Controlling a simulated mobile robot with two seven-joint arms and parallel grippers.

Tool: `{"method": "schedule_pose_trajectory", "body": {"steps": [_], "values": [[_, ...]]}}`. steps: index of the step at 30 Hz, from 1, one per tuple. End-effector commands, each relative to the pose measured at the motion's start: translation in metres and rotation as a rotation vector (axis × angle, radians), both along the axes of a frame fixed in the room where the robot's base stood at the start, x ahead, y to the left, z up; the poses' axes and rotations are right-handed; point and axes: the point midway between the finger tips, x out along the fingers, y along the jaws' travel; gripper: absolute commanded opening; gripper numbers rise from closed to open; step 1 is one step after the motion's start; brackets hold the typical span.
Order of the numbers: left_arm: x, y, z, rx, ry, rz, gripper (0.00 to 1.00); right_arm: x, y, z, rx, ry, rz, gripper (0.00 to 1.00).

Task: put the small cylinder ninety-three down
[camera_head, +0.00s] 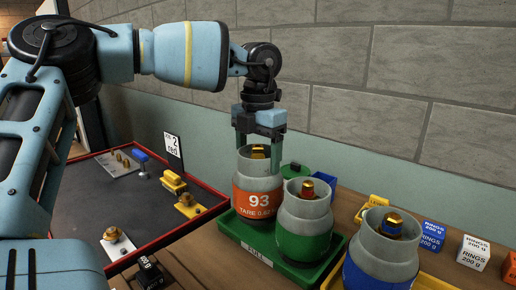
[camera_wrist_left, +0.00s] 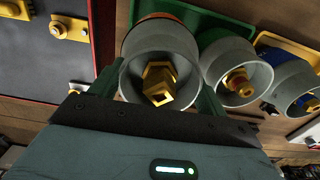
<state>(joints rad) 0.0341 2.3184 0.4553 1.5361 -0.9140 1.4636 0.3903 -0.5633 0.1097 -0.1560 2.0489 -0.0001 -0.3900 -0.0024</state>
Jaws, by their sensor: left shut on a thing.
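The small cylinder ninety-three (camera_head: 257,184) is grey with an orange band reading "93". My left gripper (camera_head: 260,155) is shut on its grey collar from above, one finger on each side. The cylinder is upright at the left end of the green tray (camera_head: 248,249); its base is hidden behind the tray's front wall, so I cannot tell whether it touches the tray floor. In the left wrist view the cylinder's collar and brass valve (camera_wrist_left: 160,80) sit between the fingers, with the green tray (camera_wrist_left: 222,14) beyond. My right gripper is not in view.
A green-banded cylinder (camera_head: 304,235) stands close to the right in the same tray. A blue-banded cylinder (camera_head: 380,262) stands further right by a yellow tray. White and blue ring boxes (camera_head: 473,250) are at right. A red-edged dark board (camera_head: 115,205) with fittings lies left.

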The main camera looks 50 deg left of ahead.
Motion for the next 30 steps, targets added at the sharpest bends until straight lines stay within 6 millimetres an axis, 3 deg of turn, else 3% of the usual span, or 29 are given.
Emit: {"method": "schedule_pose_trajectory", "body": {"steps": [4,13,25,26,30], "values": [[0.0,0.0,-0.003,-0.002,-0.004,-0.001,0.04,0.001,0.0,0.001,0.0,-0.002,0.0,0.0],[0.0,0.0,-0.034,-0.002,-0.004,-0.001,0.04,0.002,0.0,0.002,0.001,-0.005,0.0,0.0],[0.001,-0.001,-0.038,0.0,-0.005,-0.001,0.04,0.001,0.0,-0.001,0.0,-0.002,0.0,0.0],[0.0,0.0,-0.039,0.0,0.0,0.0,0.79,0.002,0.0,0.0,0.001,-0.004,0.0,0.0],[0.0,0.0,-0.039,0.0,0.0,0.0,0.97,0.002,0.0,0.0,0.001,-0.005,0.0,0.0]]}}
